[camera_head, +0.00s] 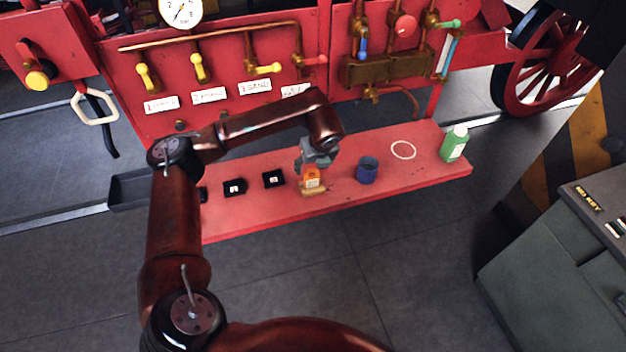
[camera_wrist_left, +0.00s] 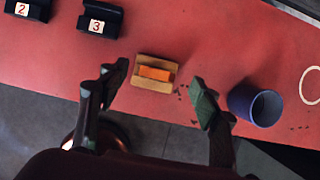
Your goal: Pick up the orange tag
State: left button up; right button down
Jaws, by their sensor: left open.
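The orange tag (camera_head: 311,176) stands on a small wooden holder (camera_head: 313,189) on the red bench. In the left wrist view the orange tag (camera_wrist_left: 156,73) lies across the middle of the wooden holder (camera_wrist_left: 146,83). My left gripper (camera_head: 314,164) is just above and behind the tag in the head view. In the left wrist view my left gripper (camera_wrist_left: 150,92) is open, with one finger on each side of the holder and apart from it. Nothing is between the fingertips that I can see held. My right gripper is not in view.
Black numbered holders (camera_head: 273,179) stand left of the tag. A blue cup (camera_head: 367,170) is close on its right, near the right finger. A green bottle (camera_head: 454,144) stands at the right end of the red bench (camera_head: 425,172). A red panel with levers rises behind.

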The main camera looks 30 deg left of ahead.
aim_at(312, 170)
pick_arm(q)
jog(key=x, duration=0.4)
jog(key=shift+s, duration=0.15)
jog(key=shift+d, duration=0.1)
jog(key=c, duration=1)
jog(key=shift+r, duration=0.1)
jog(key=c, duration=0.4)
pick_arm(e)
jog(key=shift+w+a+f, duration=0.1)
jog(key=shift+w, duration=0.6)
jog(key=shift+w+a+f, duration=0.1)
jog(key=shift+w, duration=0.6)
